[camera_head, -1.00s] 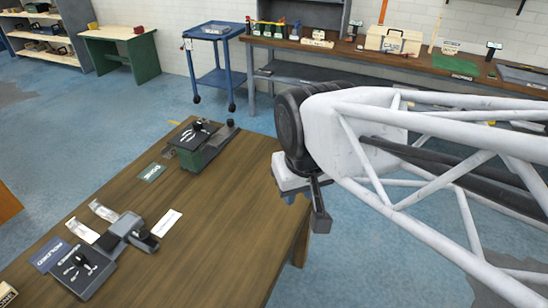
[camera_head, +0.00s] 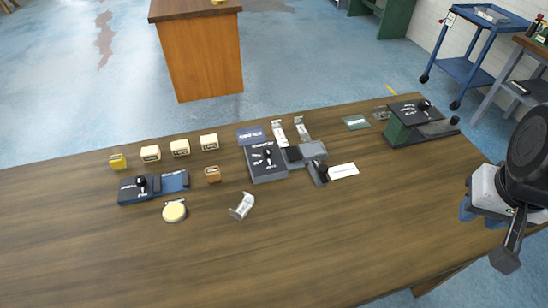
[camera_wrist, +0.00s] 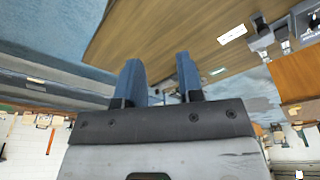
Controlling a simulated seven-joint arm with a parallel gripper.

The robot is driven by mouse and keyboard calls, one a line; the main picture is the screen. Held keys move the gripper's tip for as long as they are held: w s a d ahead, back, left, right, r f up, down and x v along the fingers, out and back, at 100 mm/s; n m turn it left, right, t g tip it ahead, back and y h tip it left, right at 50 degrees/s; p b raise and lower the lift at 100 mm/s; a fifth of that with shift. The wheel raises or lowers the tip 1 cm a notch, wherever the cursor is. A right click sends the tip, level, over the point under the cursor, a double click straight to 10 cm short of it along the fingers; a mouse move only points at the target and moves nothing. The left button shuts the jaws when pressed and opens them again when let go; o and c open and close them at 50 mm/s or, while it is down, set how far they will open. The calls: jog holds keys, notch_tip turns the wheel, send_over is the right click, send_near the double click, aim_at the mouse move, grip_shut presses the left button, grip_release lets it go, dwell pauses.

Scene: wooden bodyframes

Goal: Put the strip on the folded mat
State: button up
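A dark blue flat piece with pale lettering (camera_head: 251,135) lies on the wooden table, behind a grey block device; it may be the folded mat, but the lettering is too small to read. Two silvery strips (camera_head: 279,132) (camera_head: 302,128) lie just right of it. A bent silvery piece (camera_head: 242,206) lies nearer the front. A flat white strip (camera_head: 343,170) lies right of the grey device and also shows in the wrist view (camera_wrist: 232,34). I cannot tell which is the task's strip. My gripper (camera_wrist: 158,72) is open and empty, its blue fingers apart, at the table's right edge.
The grey device (camera_head: 267,163) has a black knob. A green device (camera_head: 410,122) stands at the back right; a dark device (camera_head: 140,188) and several small blocks (camera_head: 180,148) are left. The table's front is clear.

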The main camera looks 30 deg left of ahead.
jog(key=w+a+f+n, duration=0.3)
jog(key=w+a+n, duration=0.15)
jog(key=a, duration=0.65)
jog(key=n+g, duration=0.2)
jog(key=n, duration=1)
send_over(235, 212)
notch_tip(235, 212, down, 18)
jog(key=shift+r, duration=0.15)
jog(key=shift+f, duration=1.3)
jog(key=shift+f, duration=0.1)
